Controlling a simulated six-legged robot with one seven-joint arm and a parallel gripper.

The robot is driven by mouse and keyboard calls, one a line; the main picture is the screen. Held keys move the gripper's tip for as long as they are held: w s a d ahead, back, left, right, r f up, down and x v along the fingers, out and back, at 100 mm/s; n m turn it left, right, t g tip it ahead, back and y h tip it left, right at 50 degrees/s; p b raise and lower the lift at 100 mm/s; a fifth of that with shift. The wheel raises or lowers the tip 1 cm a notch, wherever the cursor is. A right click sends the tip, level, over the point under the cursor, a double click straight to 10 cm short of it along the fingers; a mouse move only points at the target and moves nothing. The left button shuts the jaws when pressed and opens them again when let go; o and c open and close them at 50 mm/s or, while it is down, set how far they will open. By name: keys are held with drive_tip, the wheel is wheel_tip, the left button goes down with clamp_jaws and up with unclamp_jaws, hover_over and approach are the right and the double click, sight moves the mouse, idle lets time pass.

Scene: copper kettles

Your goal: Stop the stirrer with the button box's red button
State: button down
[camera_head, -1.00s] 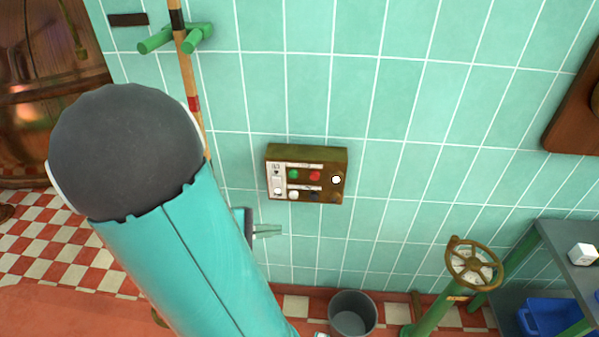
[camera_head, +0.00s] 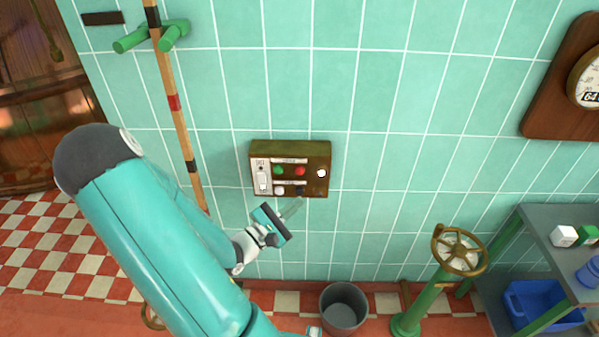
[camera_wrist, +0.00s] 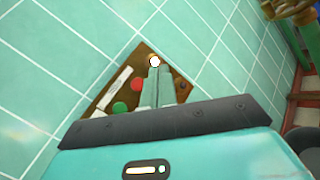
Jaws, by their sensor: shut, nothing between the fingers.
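The button box (camera_head: 309,184) is a brown panel on the tiled wall. It carries a red button (camera_head: 300,171), a green button (camera_head: 279,171), a lit white lamp (camera_head: 321,173), a white and a dark button below, and a white switch plate at its left. My gripper (camera_head: 297,207) is just below the box in the head view, fingers shut and empty. In the wrist view the closed fingers (camera_wrist: 156,88) overlap the box; the red button (camera_wrist: 137,84) shows just left of them and the green button (camera_wrist: 120,108) lower left. Contact with the box cannot be told.
A green valve stand with a brass handwheel (camera_head: 459,250) and a grey bucket (camera_head: 343,308) stand below right. A metal shelf (camera_head: 545,235) holds a blue bin (camera_head: 540,304). A wooden pole (camera_head: 175,102) hangs at left. The wall around the box is clear.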

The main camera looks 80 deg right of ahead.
drive_tip(key=w+d, duration=0.2)
drive_tip(key=d, duration=0.6)
drive_tip(key=shift+d, duration=0.2)
drive_tip(key=shift+d, duration=0.15)
idle(1.8)
drive_tip(key=shift+d, duration=0.25)
drive_tip(key=shift+w+d, duration=0.15)
drive_tip(key=shift+d, duration=0.3)
idle(0.7)
drive_tip(key=shift+a, duration=0.1)
drive_tip(key=shift+s+a, duration=0.2)
drive_tip(key=shift+a, duration=0.55)
drive_tip(key=shift+a, duration=0.15)
drive_tip(key=a, duration=0.2)
drive_tip(key=s+a, duration=0.1)
drive_tip(key=a, duration=0.1)
drive_tip(key=shift+a, duration=0.3)
